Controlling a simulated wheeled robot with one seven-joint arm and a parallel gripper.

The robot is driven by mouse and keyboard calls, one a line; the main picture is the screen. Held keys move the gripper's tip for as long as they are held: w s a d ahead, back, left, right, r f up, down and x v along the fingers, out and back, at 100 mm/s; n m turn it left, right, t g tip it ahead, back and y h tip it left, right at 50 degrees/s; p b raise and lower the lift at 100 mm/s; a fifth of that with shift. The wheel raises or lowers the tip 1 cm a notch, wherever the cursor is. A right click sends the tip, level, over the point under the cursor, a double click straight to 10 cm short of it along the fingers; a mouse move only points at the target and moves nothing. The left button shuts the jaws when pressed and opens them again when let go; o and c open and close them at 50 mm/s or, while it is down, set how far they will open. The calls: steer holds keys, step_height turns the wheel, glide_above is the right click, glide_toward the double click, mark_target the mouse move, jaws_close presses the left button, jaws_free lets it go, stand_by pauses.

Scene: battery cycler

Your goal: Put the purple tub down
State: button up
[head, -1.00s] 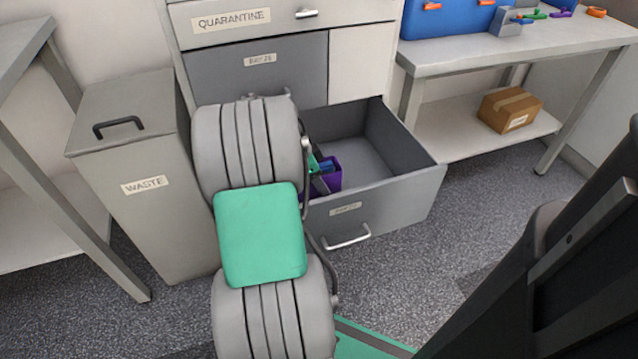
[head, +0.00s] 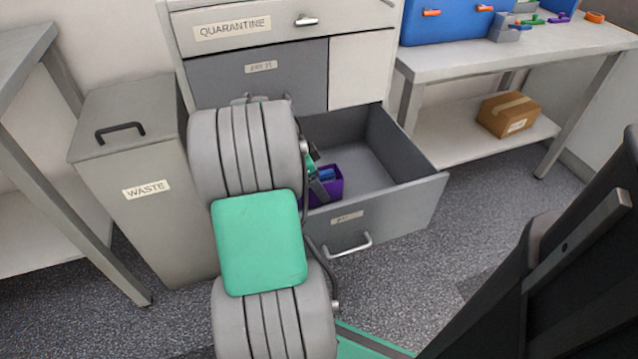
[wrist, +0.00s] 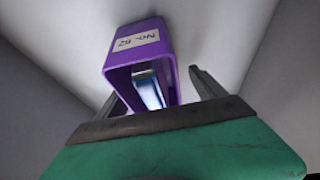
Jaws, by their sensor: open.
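The purple tub (head: 337,187) sits inside the open lower drawer (head: 400,205), at its left side, partly hidden by my arm in the head view. In the wrist view the tub (wrist: 116,62) shows a pale label on its wall and a blue and silver item (wrist: 149,88) inside. My gripper (wrist: 160,95) is open, with one dark finger on each side of the tub's near end. The right finger stands clearly apart from the tub; the left one is partly hidden behind it. In the head view my gripper is mostly hidden by my arm.
The rest of the drawer floor (head: 365,160) is bare. A waste bin (head: 150,215) stands left of the cabinet. A bench (head: 530,45) on the right carries a blue bin (head: 455,22) and small coloured parts, with a cardboard box (head: 507,113) on its shelf.

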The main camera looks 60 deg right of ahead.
steer(key=p+v, duration=0.2)
steer(key=v, duration=0.8)
steer(key=shift+p, duration=0.4)
